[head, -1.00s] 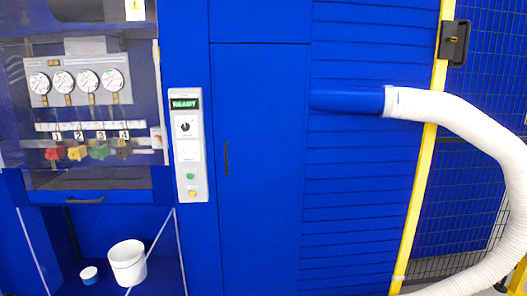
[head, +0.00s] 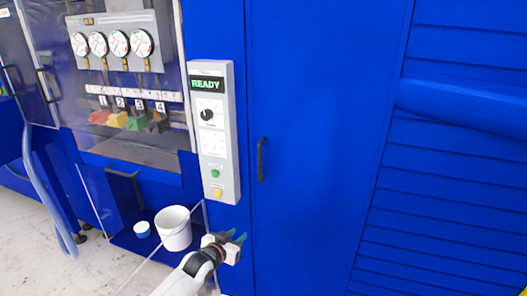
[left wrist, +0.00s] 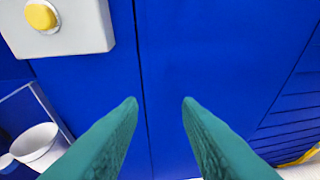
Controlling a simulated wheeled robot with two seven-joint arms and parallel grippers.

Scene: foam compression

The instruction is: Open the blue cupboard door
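The blue cupboard door (head: 315,150) is a tall flat panel, shut, right of the grey control panel. Its black vertical handle (head: 262,159) is near the door's left edge. My left gripper (head: 238,239) is below and a little left of the handle, apart from it. In the left wrist view its two green fingers (left wrist: 160,103) are spread with nothing between them. They face the seam at the left edge of the door (left wrist: 215,60). The handle is out of the left wrist view. My right gripper shows in neither view.
The grey control panel (head: 214,130) reads READY and has a yellow button, also in the left wrist view (left wrist: 41,17). A white bucket (head: 174,229) and a small white and blue tub (head: 142,229) stand in the lower bay. A blue pipe (head: 465,105) juts out at right.

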